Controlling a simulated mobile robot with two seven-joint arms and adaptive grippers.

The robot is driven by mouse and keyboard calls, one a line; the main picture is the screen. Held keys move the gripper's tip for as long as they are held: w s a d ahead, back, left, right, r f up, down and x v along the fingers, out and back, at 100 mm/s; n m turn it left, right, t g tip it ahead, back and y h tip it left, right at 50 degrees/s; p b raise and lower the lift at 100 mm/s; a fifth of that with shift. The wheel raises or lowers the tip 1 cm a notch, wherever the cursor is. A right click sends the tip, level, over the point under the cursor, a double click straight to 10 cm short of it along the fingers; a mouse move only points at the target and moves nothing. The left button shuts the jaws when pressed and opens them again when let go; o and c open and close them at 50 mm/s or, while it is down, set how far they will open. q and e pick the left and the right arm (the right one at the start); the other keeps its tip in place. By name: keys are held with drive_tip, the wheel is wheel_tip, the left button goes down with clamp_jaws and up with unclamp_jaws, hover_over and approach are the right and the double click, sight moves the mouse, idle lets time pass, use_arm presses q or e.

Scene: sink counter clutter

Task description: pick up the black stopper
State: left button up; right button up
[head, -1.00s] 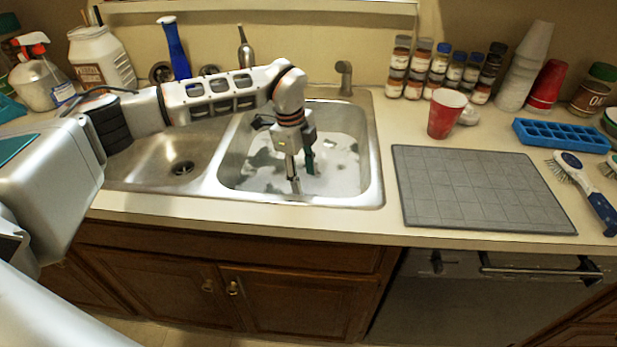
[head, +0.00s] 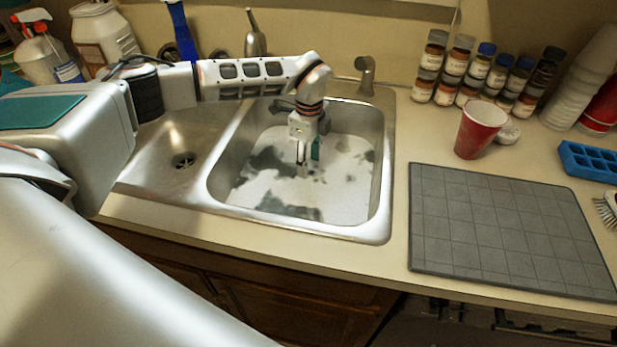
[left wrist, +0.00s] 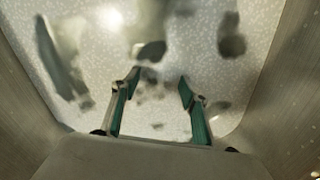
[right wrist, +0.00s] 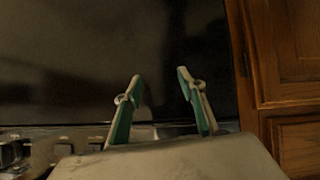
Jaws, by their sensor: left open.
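My left gripper (head: 308,168) reaches down into the right sink basin, over whitish, foam-like patches with dark gaps. In the left wrist view its fingers (left wrist: 159,76) are apart with nothing between them. Dark blurred shapes show in the basin there, one just beyond the left fingertip (left wrist: 152,50) and one to the upper right (left wrist: 231,42). I cannot tell which of them, if any, is the black stopper. My right gripper (right wrist: 159,75) shows only in the right wrist view, open and empty in front of a dark appliance front.
The right basin (head: 376,190) has steep metal walls around my left gripper. The left basin (head: 150,170) shows a drain. A faucet (head: 366,75) stands behind. A grey mat (head: 510,235), red cup (head: 480,128) and spice jars (head: 478,72) are on the right counter.

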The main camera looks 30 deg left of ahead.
use_arm(q)
drive_tip(key=shift+s+a+f, duration=0.1)
drive_tip(key=shift+f, duration=2.2)
drive_tip(key=c, duration=1.2)
drive_tip(key=shift+r, duration=0.1)
